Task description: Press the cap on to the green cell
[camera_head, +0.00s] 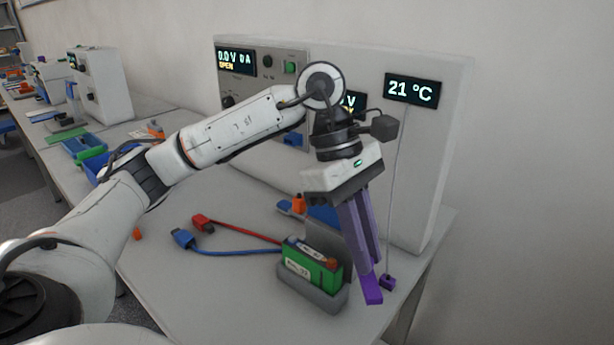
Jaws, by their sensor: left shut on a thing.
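The green cell (305,270) sits in a grey holder (312,292) near the table's right front. A small orange-red piece (330,262) shows on its top at the right end; I cannot tell whether it is a cap or a terminal. My left gripper (377,290) points down with long purple fingers, close together, just right of the cell and apart from it. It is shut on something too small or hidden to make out. A small purple block with a dark spot (388,282) shows beside the fingertips. My right gripper is not in view.
A red lead (240,230) and a blue lead (225,251) lie left of the cell. A small orange piece (299,203) stands behind it. The cycler panel (262,85) and a white wall unit (425,150) rise behind. The table ends close to the right.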

